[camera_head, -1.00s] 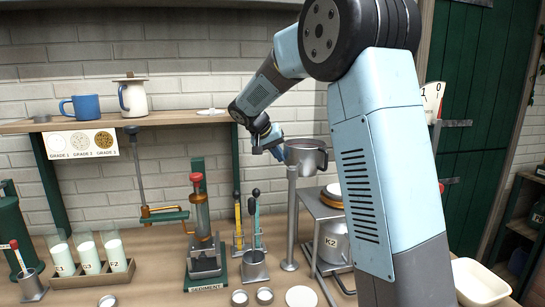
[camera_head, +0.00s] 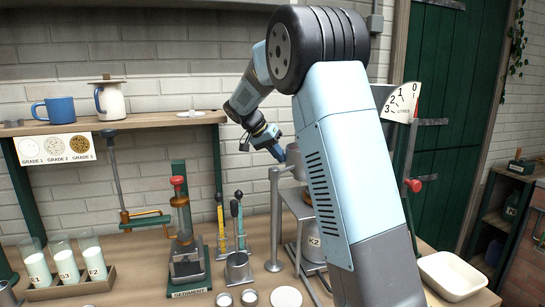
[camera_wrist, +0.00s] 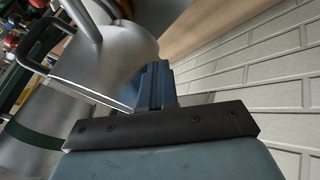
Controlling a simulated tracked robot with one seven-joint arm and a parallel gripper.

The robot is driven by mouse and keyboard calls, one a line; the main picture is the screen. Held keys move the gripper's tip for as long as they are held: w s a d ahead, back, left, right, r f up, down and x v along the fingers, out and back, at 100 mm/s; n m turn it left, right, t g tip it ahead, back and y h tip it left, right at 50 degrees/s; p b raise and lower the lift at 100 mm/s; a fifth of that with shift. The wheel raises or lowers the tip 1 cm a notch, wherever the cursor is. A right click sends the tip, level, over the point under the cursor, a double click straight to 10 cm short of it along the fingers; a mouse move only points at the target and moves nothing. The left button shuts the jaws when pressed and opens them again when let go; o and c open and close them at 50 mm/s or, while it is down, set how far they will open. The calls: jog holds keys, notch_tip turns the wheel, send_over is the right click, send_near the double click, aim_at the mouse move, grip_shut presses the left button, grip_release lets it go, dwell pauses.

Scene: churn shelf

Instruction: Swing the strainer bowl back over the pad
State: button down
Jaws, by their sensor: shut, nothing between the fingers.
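The metal strainer bowl (camera_head: 295,168) is at the top of an upright grey post (camera_head: 275,225), to the post's right. My upper arm hides its right side. My gripper (camera_head: 281,155) is shut and empty, at the bowl's left rim in the picture; I cannot tell whether it touches. In the wrist view the blue fingers (camera_wrist: 153,85) are together beside a large metal surface (camera_wrist: 110,55), probably the bowl, with a bar-like handle above. A white disc (camera_head: 286,297) lies on the bench; I cannot tell whether it is the pad.
A stand with a can marked K2 (camera_head: 313,240) is right of the post, partly behind my arm. The sediment tester (camera_head: 186,245) and two upright levers (camera_head: 236,235) stand to the left. A white basin (camera_head: 455,275) sits at right. A shelf (camera_head: 120,122) runs along the wall.

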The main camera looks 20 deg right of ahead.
jog(key=shift+s+d+m+g, duration=0.45)
jog(key=shift+d+m, duration=0.25)
jog(key=shift+s+d+m+g, duration=0.45)
jog(key=shift+d+m, duration=0.25)
jog(key=shift+s+d+m+g+y, duration=0.5)
jog(key=shift+s+d+m+g, duration=0.3)
jog(key=shift+s+d+m, duration=0.55)
jog(key=shift+w+a+m, duration=0.1)
jog(key=shift+a+m, duration=0.1)
jog(key=shift+m, duration=0.05)
jog(key=v, duration=1.3)
jog(key=r+n+t+y, duration=0.2)
jog(key=n, duration=0.2)
send_over(289, 155)
jog(key=s, duration=0.4)
jog(key=s+n+t+y, duration=0.2)
jog(key=s+n, duration=0.2)
jog(key=s, duration=0.6)
jog(key=s+a+f+n+t, duration=0.1)
jog(key=s+a+f+n, duration=0.1)
jog(key=s+f, duration=0.2)
jog(key=s+a+f+n+t+y, duration=0.1)
jog(key=s+f, duration=0.3)
jog(key=s, duration=0.6)
jog(key=s+a+f+n+t+y, duration=0.1)
jog(key=s+a+f+n+t, duration=0.1)
jog(key=s, duration=0.5)
jog(key=shift+s+a+f+n+t, duration=0.25)
jog(key=shift+f+n+t, duration=0.35)
jog(key=shift+f+n, duration=0.4)
